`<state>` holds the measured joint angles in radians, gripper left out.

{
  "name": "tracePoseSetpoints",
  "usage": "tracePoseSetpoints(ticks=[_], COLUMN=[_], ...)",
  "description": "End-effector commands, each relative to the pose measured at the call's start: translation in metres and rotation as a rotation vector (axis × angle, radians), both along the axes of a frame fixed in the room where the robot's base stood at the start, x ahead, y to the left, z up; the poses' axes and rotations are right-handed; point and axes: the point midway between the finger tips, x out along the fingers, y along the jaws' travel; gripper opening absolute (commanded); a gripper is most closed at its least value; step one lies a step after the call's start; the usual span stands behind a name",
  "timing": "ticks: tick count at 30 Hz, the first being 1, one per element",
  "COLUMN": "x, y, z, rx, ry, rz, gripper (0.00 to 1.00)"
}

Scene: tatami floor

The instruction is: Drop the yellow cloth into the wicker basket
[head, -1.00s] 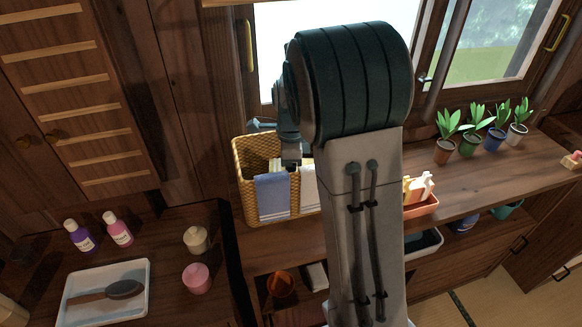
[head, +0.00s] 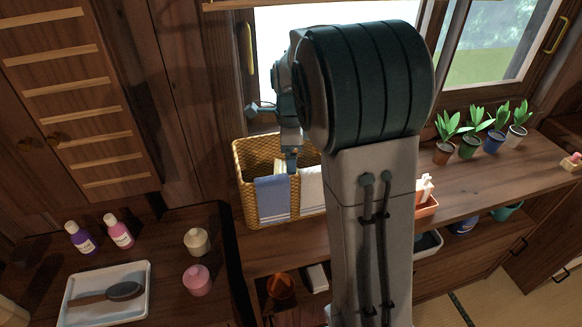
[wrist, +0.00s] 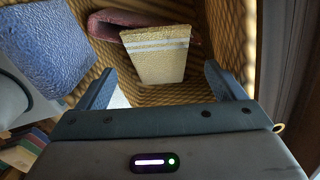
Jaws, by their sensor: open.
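The wicker basket (head: 244,190) stands on the wooden counter below the window; its woven inside wall (wrist: 225,35) fills much of the wrist view. The yellow cloth (wrist: 157,57), with pale stripes near one end, is inside the basket, against or over a dark red cloth (wrist: 108,22). A small yellowish patch of it shows in the head view (head: 281,166). My gripper (wrist: 159,72) is open above the basket, its fingers apart on either side of the yellow cloth in the picture. I see no finger gripping the cloth. My gripper also shows in the head view (head: 291,160).
A blue towel (head: 272,198) and a white towel (head: 311,190) hang over the basket's front rim. A tray with a brush (head: 75,311) lies on the left cabinet. My arm hides part of the counter.

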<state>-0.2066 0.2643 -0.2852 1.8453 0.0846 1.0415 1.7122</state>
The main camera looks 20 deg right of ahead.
Motion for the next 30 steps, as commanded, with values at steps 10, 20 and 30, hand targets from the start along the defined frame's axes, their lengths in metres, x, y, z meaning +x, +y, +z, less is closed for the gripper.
tracePoseSetpoints(ticks=[10,20,30], x=[0.0,-0.031,-0.122], y=[0.0,0.001,0.009], z=[0.064,0.077,0.071], rx=[0.0,0.018,-0.019], ry=[-0.001,-0.029,-0.128], rz=[-0.001,0.23,0.969], gripper=[0.89,0.89,0.89])
